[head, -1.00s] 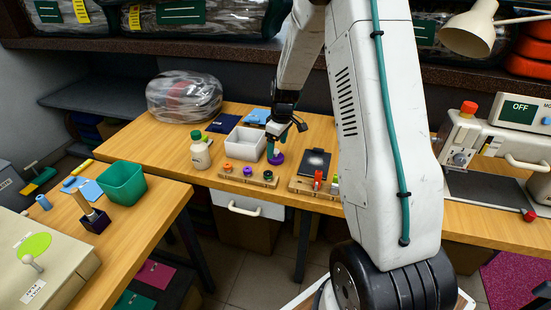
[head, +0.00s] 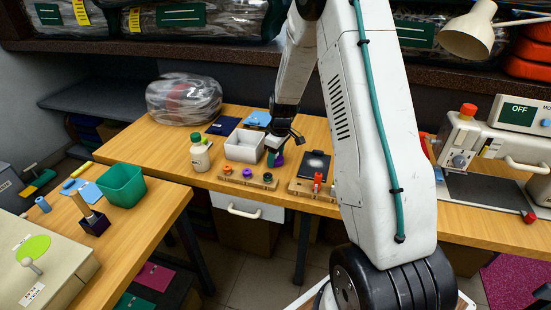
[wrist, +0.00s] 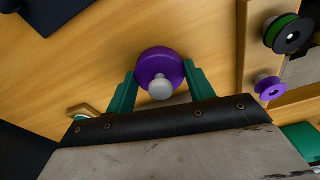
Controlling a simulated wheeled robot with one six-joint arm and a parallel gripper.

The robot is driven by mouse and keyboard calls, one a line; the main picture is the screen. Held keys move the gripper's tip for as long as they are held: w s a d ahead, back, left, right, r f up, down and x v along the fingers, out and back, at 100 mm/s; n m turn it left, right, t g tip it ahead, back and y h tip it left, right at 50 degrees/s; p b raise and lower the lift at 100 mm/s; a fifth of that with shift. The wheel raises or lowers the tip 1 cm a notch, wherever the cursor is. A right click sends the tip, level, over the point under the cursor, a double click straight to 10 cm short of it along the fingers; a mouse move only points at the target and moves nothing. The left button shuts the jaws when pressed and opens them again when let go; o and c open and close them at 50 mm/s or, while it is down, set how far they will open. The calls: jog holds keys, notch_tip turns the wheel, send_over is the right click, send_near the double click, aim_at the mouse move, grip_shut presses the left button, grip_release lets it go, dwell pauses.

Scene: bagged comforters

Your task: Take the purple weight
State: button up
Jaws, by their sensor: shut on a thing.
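The purple weight (wrist: 158,66) is a round purple disc with a small grey knob. In the wrist view it sits between the two teal fingers of my gripper (wrist: 161,86), which is shut on it. In the head view the weight (head: 279,160) shows as a small purple patch beside the fingertips of my gripper (head: 274,158), over the wooden table (head: 130,150). Part of it is hidden by the gripper there. I cannot tell whether it touches the table or hangs just above it.
A wooden rack with spools (head: 247,180) stands in front, including a smaller purple spool (wrist: 268,87). A white bin (head: 244,147) and a white bottle (head: 200,156) are to the left. A black plate on a wooden base (head: 315,164) is to the right.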

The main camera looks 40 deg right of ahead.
aim_at(279, 159)
jog(key=shift+r, duration=0.5)
jog(key=r, duration=0.1)
jog(key=s+r, duration=0.1)
jog(key=shift+d+r, duration=0.35)
jog(key=s+d, duration=0.3)
jog(key=s, duration=0.1)
jog(key=s+d, duration=0.3)
jog(key=s, duration=0.1)
jog(key=s+d+r, duration=0.1)
jog(key=s+d, duration=0.1)
jog(key=s, duration=0.2)
jog(key=shift+d+r, duration=0.1)
jog(key=shift+d, duration=0.3)
